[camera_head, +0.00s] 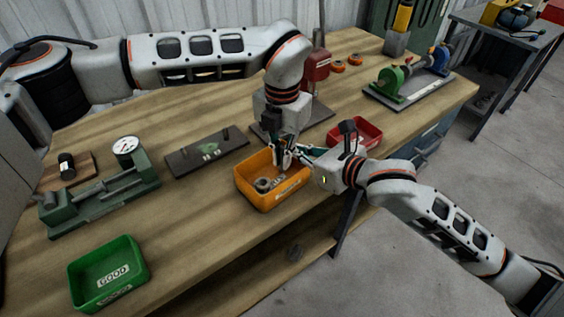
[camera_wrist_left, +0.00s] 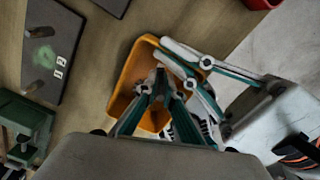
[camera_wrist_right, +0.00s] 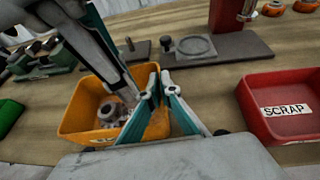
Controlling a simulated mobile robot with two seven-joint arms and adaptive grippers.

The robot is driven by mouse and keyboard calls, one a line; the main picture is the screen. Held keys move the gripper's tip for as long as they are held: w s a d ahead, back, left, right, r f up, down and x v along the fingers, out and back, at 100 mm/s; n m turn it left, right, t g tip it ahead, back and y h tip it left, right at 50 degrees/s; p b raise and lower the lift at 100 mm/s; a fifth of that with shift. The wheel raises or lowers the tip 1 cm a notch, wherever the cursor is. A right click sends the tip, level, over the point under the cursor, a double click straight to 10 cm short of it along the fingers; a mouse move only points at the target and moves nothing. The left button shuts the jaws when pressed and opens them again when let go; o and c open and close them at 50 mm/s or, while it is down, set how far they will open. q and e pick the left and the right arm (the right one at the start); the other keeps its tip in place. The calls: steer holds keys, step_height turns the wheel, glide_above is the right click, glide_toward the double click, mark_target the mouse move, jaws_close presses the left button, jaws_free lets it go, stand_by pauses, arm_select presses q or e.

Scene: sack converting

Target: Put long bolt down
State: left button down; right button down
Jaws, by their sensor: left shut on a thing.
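The orange bin (camera_head: 250,193) stands at the front of the workbench with several grey metal parts (camera_head: 265,184) in it. My left gripper (camera_head: 281,163) points down over the bin and is shut. In the left wrist view its fingertips (camera_wrist_left: 160,78) meet over the bin. The long bolt it holds is hard to make out, mostly hidden by the fingers. My right gripper (camera_head: 303,154) comes in from the right, beside the left one, above the bin's right side. Its fingertips (camera_wrist_right: 161,70) are together in the right wrist view, with nothing clearly visible between them.
A red bin (camera_head: 368,131), marked SCRAP, stands to the right and a green GOOD bin (camera_head: 130,257) at front left. A dark plate with pegs (camera_head: 190,158) and a green gauge fixture (camera_head: 100,199) lie left of the orange bin. Both arms are very close together.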

mark_target(282, 148)
arm_select(q)
steer(key=shift+f, duration=1.1)
steer(key=shift+f, duration=0.1)
steer(key=c, duration=2.5)
jaws_free()
step_height(282, 148, up, 12)
steer(key=shift+r, duration=0.1)
arm_select(e)
steer(key=c, duration=2.2)
jaws_free()
